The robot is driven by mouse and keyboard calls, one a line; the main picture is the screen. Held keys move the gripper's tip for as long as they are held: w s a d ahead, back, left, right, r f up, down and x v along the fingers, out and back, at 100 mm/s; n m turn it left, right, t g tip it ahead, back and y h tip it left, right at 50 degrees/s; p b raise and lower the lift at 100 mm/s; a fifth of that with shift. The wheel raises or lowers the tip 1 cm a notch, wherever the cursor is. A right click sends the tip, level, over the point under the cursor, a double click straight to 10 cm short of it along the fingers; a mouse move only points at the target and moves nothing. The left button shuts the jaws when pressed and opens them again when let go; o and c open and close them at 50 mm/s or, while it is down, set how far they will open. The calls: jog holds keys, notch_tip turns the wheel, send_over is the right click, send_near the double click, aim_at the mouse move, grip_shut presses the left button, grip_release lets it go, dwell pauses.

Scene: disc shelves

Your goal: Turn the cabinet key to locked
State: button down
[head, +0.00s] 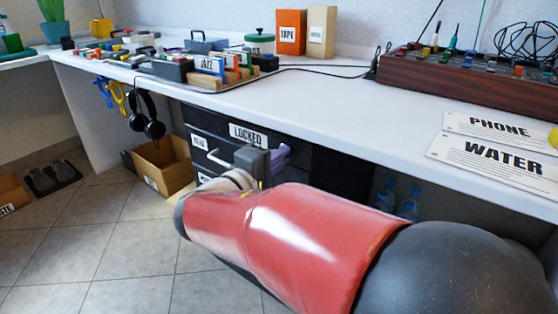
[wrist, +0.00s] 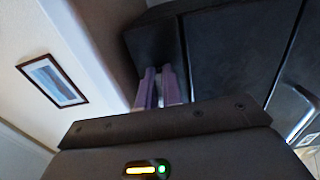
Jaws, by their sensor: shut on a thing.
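The dark cabinet (head: 211,123) stands under the white desk, with a "LOCKED" label (head: 248,133) near the top of its front. My gripper (head: 282,155) is at the cabinet's upper front, just right of and below that label. In the wrist view, the gripper's two purple fingers (wrist: 160,94) reach to the dark cabinet (wrist: 225,55) and are shut on a small pale thing, which I take for the cabinet key (wrist: 159,84). The fingers hide most of the key, so I cannot tell its turn angle. My gripper and arm cover part of the cabinet front.
A pale drawer handle (head: 218,159) sticks out left of my gripper. An open cardboard box (head: 163,165) stands on the floor left of the cabinet. Headphones (head: 146,115) hang from the desk edge (head: 330,135). Bottles (head: 409,200) stand below the desk at right.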

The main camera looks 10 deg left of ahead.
jog(key=c, duration=1.6)
grip_release()
jog(key=shift+o, duration=0.2)
jog(key=v, duration=0.8)
jog(key=shift+p, duration=0.35)
